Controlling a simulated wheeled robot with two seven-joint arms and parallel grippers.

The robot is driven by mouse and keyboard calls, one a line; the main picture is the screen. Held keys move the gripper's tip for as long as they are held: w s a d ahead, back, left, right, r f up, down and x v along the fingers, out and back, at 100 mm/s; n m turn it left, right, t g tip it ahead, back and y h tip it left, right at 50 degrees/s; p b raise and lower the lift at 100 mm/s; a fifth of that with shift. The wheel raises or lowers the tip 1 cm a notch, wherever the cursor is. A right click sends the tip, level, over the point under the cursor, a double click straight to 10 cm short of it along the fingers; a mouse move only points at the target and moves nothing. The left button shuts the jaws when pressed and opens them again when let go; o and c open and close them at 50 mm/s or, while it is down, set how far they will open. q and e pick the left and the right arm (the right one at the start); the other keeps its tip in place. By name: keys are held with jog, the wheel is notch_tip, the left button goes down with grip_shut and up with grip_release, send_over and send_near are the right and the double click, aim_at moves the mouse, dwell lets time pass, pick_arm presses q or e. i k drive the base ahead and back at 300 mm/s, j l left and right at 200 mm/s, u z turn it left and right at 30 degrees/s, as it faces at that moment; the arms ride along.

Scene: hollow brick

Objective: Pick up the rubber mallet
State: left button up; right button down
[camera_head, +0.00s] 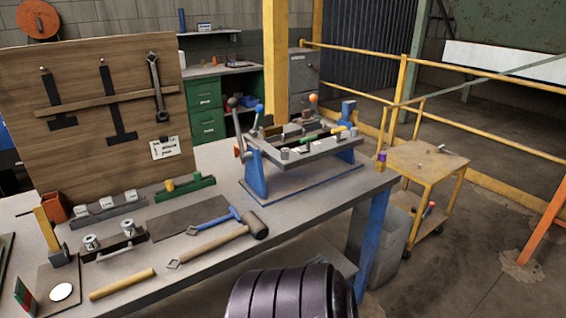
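The rubber mallet (215,244) lies on the grey workbench (305,216) near its front edge. It has a pale wooden handle pointing to the lower left and a dark brown head (258,226) at the right end. A blue-handled tool (215,220) lies just behind it, with its blue head close to the mallet head; I cannot tell whether they touch. Neither of my grippers shows in the head view, and nothing holds the mallet.
A blue-legged fixture (300,150) stands behind and right of the mallet. A wooden rod (122,284) and a rack with metal cylinders (115,243) lie to its left. A tool board (95,105) rises behind. A yellow cart (430,165) stands right of the bench.

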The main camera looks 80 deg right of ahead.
aim_at(252, 224)
jog(key=z, duration=2.25)
